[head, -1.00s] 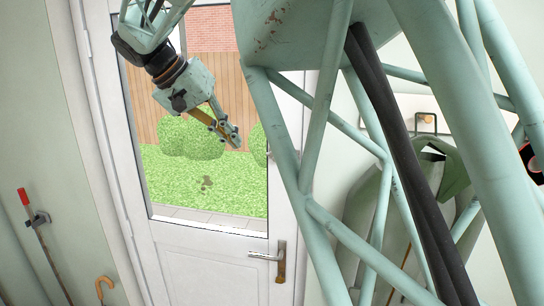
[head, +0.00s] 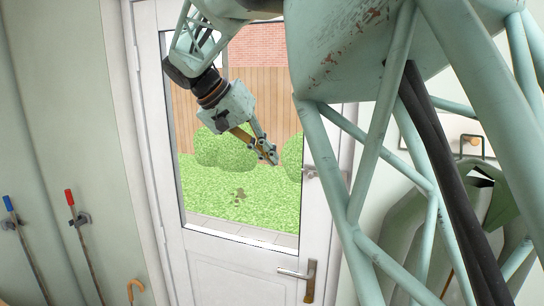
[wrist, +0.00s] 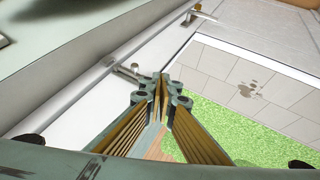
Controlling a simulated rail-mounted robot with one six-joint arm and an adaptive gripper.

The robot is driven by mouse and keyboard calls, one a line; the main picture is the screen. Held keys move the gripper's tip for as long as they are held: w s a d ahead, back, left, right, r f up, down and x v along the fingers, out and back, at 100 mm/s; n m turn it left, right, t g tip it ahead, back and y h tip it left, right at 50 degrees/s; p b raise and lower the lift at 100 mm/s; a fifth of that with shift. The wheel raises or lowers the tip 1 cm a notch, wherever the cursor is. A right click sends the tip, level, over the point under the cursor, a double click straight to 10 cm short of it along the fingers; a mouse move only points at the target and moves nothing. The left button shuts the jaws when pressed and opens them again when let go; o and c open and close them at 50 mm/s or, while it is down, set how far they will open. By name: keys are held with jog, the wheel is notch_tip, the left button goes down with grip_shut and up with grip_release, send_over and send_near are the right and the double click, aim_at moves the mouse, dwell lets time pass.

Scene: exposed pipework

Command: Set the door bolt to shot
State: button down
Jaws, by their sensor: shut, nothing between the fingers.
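The door bolt (head: 316,173) is a small metal fitting at the right edge of the white door, above the handle, partly beside my arm's frame. In the wrist view the bolt (wrist: 130,71) shows just left of my fingertips, with a small knob. I cannot tell whether it is shot or drawn. My gripper (head: 270,158) is shut and empty, in front of the door's glass and left of the bolt. In the wrist view my gripper (wrist: 162,84) has its fingertips together, apparently apart from the bolt.
The door handle (head: 308,277) is below the bolt. A green coat (head: 415,215) hangs to the right behind my arm. A red-topped stick (head: 74,215), a blue-topped stick (head: 14,220) and a cane (head: 134,288) are on the left. The space before the glass is clear.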

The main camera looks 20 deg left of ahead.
jog(key=w+d+f, duration=0.1)
jog(key=d, duration=0.1)
jog(key=w+d+f, duration=0.2)
jog(key=w+d+f+p, duration=0.1)
jog(key=w+d+f, duration=0.1)
jog(key=d, duration=0.1)
jog(key=shift+w+f, duration=0.15)
jog(key=shift+f, duration=0.1)
dwell(0.4)
dwell(0.3)
